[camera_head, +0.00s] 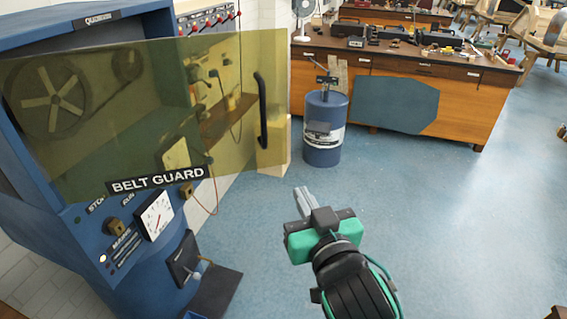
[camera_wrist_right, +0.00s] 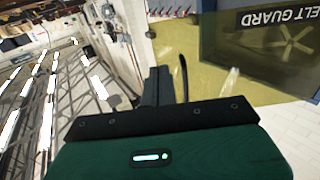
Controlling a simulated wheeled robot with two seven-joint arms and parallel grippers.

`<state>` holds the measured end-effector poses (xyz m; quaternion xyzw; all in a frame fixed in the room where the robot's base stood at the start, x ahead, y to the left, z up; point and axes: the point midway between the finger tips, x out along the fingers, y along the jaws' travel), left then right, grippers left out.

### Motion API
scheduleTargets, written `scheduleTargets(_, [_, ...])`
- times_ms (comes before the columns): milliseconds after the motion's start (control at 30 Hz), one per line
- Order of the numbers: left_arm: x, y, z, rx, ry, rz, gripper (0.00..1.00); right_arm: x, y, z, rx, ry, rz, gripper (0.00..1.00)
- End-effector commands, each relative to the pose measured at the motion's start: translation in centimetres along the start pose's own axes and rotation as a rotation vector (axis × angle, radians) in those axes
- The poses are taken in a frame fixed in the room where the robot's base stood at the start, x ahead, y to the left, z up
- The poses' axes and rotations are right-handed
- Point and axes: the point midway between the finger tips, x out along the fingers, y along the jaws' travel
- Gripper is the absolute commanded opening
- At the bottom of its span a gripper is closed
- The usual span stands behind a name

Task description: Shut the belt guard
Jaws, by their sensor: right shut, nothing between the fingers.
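The belt guard (camera_head: 215,110) is a see-through yellow panel on the blue machine (camera_head: 90,240). It stands swung open, reaching out to the right, with the pulley wheels visible behind it. Its black upright handle (camera_head: 262,110) is near its free edge. My right gripper (camera_head: 303,192) is shut and empty, below and right of the handle and apart from it. In the right wrist view, the fingers (camera_wrist_right: 157,85) show close to the dark handle (camera_wrist_right: 184,78) in the picture, with the guard (camera_wrist_right: 225,75) beyond. My left gripper is not in view.
A blue drum (camera_head: 323,150) with a small vise on top stands behind the guard's free edge. A wooden workbench (camera_head: 460,100) with tools is at the back. A dial and knobs are on the machine's front. The blue floor at the right is clear.

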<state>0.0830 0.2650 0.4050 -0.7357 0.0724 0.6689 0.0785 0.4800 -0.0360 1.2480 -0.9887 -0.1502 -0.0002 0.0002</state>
Motion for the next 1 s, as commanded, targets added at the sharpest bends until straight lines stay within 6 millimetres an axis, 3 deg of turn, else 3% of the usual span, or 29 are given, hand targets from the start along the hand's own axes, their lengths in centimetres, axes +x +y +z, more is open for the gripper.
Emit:
scheduleTargets(33, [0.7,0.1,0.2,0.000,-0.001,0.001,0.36,0.7,0.0,0.2,-0.001,0.003,0.000,0.00])
scheduleTargets(100, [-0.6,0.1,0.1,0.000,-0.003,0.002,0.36,2.4,0.1,-0.4,-0.004,-0.001,0.002,0.00])
scheduleTargets(500, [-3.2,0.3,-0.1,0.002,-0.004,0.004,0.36,10.0,0.1,-0.3,-0.003,-0.001,0.001,0.00])
scheduleTargets(700, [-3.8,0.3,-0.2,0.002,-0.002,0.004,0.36,11.7,0.0,-0.1,-0.002,-0.001,0.000,0.00])
scheduleTargets(1000, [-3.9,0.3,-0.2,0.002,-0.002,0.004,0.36,12.1,0.0,0.1,-0.001,-0.001,0.000,0.00])
